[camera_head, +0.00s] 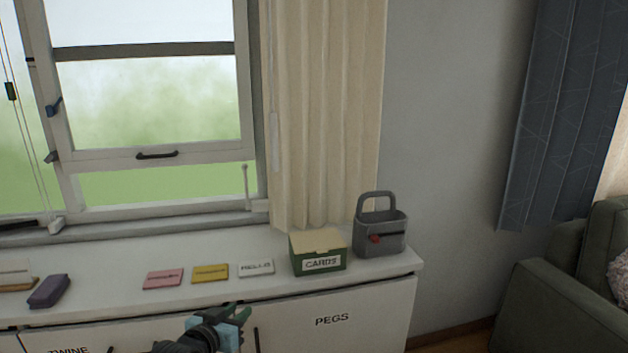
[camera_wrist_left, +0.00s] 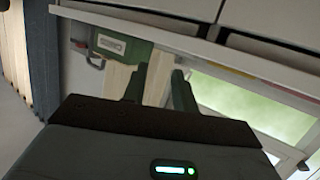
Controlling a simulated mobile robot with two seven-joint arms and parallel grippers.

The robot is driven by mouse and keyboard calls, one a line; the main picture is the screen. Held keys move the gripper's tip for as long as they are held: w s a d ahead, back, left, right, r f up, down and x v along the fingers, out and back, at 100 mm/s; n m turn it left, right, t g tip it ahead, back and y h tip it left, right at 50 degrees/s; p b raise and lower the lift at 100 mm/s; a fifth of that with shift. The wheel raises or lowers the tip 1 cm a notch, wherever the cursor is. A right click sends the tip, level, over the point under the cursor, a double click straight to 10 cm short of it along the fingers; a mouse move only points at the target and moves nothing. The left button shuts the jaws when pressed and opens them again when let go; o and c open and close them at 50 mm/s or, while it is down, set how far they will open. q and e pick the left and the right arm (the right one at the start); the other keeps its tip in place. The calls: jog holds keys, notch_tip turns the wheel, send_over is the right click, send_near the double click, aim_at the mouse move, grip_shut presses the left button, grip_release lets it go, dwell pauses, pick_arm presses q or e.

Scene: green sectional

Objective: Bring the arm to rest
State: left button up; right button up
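My left gripper (camera_head: 238,314) is low in the head view, in front of the white cabinet and below the edge of its top. In the left wrist view its two dark fingers (camera_wrist_left: 158,76) stand apart with nothing between them, so it is open and empty. It touches none of the things on the cabinet top. My right gripper is in neither view.
The white cabinet top (camera_head: 110,258) holds a green CARDS box (camera_head: 318,265), a grey handled caddy (camera_head: 380,235), pink (camera_head: 163,279), yellow (camera_head: 210,273) and white (camera_head: 256,268) cards, and a purple case (camera_head: 49,291). A green sofa (camera_head: 555,310) stands at right.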

pick_arm(q)
jog(key=s+f+g+y, duration=0.2)
jog(key=s+f+g, duration=0.1)
jog(key=s+f, duration=1.75)
jog(key=s+a+f+g, duration=0.1)
jog(key=s, duration=1.2)
jog(key=s+a+f+n+g+p, duration=0.1)
jog(key=s+f, duration=0.1)
jog(key=s, duration=1.1)
jog(key=shift+a+y, duration=0.35)
jog(key=shift+y, duration=0.05)
